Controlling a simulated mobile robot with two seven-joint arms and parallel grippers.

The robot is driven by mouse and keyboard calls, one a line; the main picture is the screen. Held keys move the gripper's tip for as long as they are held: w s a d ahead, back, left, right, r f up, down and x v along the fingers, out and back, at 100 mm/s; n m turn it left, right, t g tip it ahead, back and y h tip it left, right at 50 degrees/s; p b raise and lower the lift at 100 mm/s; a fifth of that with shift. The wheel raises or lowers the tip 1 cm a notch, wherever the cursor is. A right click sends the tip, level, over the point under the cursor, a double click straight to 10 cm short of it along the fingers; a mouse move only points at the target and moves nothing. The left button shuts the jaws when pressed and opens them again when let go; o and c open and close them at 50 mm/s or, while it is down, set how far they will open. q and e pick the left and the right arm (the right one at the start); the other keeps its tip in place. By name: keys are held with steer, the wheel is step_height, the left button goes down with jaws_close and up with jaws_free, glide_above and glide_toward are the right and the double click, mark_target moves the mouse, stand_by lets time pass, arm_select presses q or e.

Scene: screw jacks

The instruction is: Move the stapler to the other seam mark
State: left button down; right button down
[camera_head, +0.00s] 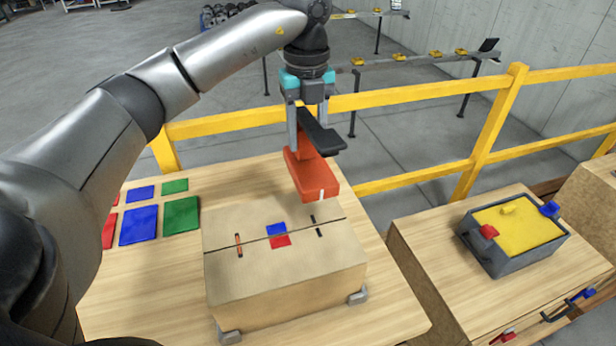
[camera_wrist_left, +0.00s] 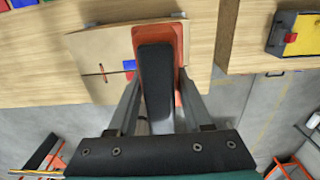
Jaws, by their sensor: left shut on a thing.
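The stapler (camera_head: 312,177) is orange-red with a black handle. My left gripper (camera_head: 308,138) is shut on it, with one finger on each side, and holds it above the far right part of the cardboard box (camera_head: 285,285). The stapler also shows in the left wrist view (camera_wrist_left: 178,62), where its black handle lies between the fingers. A seam crosses the box top. An orange mark (camera_head: 238,245) with dark ends crosses the seam at the left, and a black mark (camera_head: 319,232) crosses it at the right, near the stapler. My right gripper is not in view.
Blue (camera_head: 276,229) and red (camera_head: 280,241) squares lie mid-seam. Grey corner blocks (camera_head: 358,296) stand at the box's base. Coloured tiles (camera_head: 139,225) lie left of it. A grey bin (camera_head: 505,262) with a yellow top stands at right. A yellow railing (camera_head: 420,95) runs behind.

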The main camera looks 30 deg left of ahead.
mark_target(307, 176)
arm_select(q)
steer(key=shift+w+f, duration=0.1)
steer(key=shift+f, duration=4.7)
steer(key=shift+f, duration=0.1)
steer(key=shift+c, duration=1.6)
jaws_free()
steer(key=shift+f, duration=0.15)
step_height(307, 176, up, 12)
steer(key=shift+r, duration=0.2)
